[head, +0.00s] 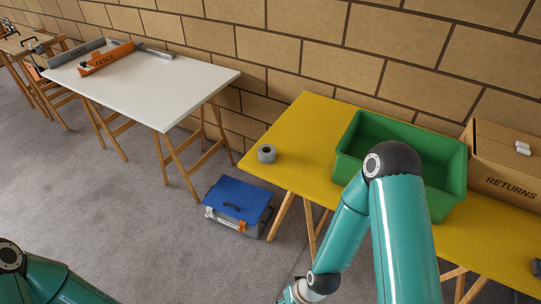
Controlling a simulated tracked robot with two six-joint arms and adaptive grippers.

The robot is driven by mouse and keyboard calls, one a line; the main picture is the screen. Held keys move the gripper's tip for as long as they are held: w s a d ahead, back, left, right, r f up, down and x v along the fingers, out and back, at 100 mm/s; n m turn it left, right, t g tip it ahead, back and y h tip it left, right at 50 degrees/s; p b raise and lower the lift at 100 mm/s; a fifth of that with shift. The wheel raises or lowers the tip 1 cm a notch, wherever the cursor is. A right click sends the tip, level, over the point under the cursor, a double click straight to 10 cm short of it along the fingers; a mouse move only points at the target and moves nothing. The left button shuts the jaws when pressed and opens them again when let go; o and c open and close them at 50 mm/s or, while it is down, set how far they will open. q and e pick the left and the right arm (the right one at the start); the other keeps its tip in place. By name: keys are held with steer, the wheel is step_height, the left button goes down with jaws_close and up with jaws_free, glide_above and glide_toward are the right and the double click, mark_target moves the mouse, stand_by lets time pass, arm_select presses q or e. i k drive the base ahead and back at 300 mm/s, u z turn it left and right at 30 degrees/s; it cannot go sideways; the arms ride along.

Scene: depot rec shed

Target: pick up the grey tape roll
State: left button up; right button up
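The grey tape roll (267,153) sits near the left corner of the yellow table (295,134), apart from the other things on it. One of my teal arms rises at the lower right, in front of the table, and bends down to the bottom edge; its gripper is out of frame. Part of my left arm shows at the lower left corner, and its gripper is not in view.
A green bin (452,182) and a cardboard box (505,160) marked RETURNS stand on the yellow table. A blue-lidded toolbox (238,200) is on the floor. A brick wall runs behind.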

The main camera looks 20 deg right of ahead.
mark_target(267, 154)
steer(key=z, duration=0.05)
steer(key=i, duration=0.9)
steer(key=u, duration=0.1)
